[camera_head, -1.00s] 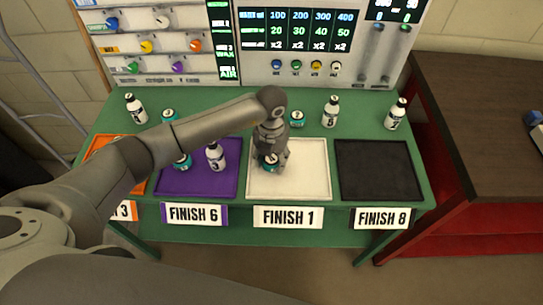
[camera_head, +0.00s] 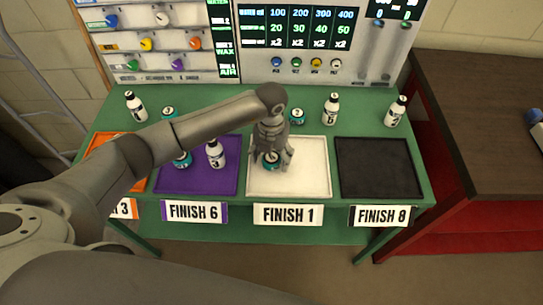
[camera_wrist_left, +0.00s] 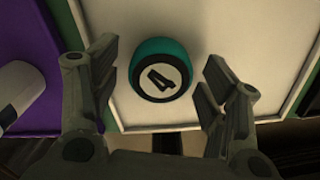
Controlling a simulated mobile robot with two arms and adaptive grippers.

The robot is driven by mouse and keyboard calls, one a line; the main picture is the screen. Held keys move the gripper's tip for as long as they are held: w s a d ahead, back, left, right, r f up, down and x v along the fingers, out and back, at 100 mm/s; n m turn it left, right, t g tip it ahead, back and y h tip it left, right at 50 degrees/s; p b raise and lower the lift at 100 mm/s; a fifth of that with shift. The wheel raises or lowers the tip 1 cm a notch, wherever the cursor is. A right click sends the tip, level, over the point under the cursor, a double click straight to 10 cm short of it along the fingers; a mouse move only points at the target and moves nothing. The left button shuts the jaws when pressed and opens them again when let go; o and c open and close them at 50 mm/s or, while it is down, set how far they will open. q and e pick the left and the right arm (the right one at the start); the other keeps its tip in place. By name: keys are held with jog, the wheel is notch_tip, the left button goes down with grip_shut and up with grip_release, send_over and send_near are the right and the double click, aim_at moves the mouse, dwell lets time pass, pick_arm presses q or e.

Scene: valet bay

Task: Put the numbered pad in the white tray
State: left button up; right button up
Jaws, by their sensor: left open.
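The numbered pad (camera_head: 270,161) is a teal round piece with a white face. The tray's pale floor (camera_wrist_left: 200,22) also fills much of the left wrist view. My left gripper (camera_head: 272,165) is over the white tray, pointing down. Its fingers (camera_wrist_left: 157,95) are spread on both sides of the pad, with gaps, and do not touch it. My right gripper is not in view.
A purple tray (camera_head: 190,184) with a teal pad and a white bottle (camera_head: 215,153) is at the left. A black tray (camera_head: 378,168) at the right is empty. An orange tray (camera_head: 135,184) is at the far left. Several bottles and pads stand along the green table's back.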

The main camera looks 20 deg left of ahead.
aim_at(271, 158)
pick_arm(q)
notch_tip(271, 158, up, 12)
jog(key=b, duration=0.2)
jog(key=shift+f, duration=0.1)
dwell(0.4)
jog(key=shift+f, duration=0.1)
